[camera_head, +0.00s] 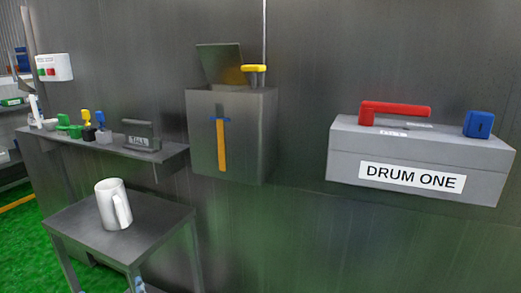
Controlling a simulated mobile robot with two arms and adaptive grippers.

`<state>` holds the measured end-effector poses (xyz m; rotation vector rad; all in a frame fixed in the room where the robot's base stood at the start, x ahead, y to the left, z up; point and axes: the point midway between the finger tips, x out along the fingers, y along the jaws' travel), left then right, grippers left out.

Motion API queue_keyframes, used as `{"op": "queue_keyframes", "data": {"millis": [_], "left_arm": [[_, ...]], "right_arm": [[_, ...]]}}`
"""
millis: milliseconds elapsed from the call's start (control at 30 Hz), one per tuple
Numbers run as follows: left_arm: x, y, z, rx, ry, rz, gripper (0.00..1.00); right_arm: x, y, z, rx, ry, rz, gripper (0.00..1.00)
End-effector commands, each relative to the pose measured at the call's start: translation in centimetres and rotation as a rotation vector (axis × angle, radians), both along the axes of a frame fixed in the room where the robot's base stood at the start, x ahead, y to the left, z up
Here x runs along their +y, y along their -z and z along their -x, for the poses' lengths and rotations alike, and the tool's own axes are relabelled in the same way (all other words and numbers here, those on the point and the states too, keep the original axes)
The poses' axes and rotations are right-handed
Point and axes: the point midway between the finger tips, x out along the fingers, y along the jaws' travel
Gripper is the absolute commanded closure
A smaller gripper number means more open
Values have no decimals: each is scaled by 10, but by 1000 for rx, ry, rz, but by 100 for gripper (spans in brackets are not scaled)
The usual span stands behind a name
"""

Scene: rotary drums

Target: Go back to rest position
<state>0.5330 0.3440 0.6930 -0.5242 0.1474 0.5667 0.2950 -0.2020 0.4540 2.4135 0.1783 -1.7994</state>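Neither of my grippers shows in the head view, and no arm link of mine is clearly visible. A grey box labelled DRUM ONE (345,165) is mounted on the wall at the right. A red handle (395,109) lies along its top, and a blue block (479,124) sits at its right end. A grey metal box (255,125) on the wall in the middle has a raised lid (219,64), a yellow-topped part (254,70) and an orange bar with a blue crosspiece (221,145) on its front.
A wall shelf (170,151) behind holds several small coloured items and a dark labelled block (140,136). A white switch box (54,67) hangs at upper left. Green floor (25,245) shows at left.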

Motion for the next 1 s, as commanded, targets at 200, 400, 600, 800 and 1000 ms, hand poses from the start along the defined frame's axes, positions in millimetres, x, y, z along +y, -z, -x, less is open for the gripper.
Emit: {"op": "queue_keyframes", "data": {"millis": [200,400,600,800,1000], "left_arm": [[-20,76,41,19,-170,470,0],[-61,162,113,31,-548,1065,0],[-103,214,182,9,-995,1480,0],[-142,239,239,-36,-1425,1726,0],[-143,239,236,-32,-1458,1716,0]], "right_arm": [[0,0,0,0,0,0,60],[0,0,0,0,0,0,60],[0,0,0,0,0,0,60],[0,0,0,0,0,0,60],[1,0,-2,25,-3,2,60]]}}
